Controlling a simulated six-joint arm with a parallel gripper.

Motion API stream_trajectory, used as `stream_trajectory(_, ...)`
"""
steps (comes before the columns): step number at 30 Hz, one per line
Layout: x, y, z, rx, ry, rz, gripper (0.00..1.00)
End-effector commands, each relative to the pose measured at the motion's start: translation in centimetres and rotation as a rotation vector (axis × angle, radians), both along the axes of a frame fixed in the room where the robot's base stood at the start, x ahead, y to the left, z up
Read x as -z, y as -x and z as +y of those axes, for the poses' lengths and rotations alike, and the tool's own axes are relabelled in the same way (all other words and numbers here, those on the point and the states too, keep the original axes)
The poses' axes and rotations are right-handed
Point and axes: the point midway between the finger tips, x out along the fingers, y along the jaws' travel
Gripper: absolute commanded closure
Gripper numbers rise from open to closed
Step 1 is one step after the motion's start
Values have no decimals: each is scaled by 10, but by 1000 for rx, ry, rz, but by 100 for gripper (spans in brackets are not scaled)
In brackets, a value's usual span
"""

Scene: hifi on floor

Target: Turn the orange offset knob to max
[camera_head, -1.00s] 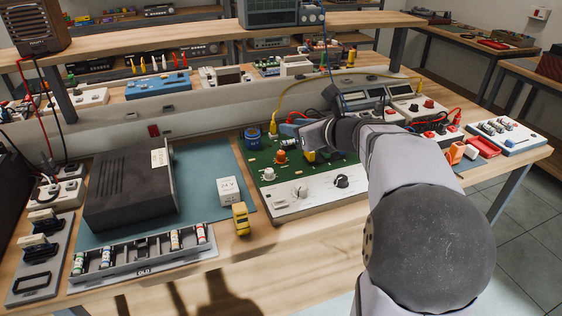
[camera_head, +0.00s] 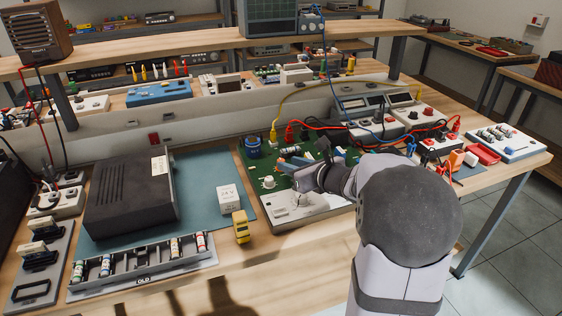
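The green circuit board with a white front panel (camera_head: 283,208) sits in the middle of the bench. A white knob (camera_head: 268,182) shows at its left. My gripper (camera_head: 297,170) is low over the board, just right of and behind the white knob. The orange offset knob does not show now; my gripper covers the area where it stood. Whether the gripper touches it cannot be told. The finger gap is too small and dark to tell open from shut. The black knob on the panel is hidden behind my arm.
A blue cylinder (camera_head: 253,146) stands at the board's back left corner. Red and yellow cables run behind the board.

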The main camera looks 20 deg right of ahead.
Motion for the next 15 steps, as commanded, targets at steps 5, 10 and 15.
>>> stream_trajectory(5, 10, -21, 5, -2, -2, 1, 74)
stream_trajectory(10, 17, -40, 9, -3, -1, 2, 74)
stream_trajectory(15, 22, -51, 11, -2, -1, 1, 74)
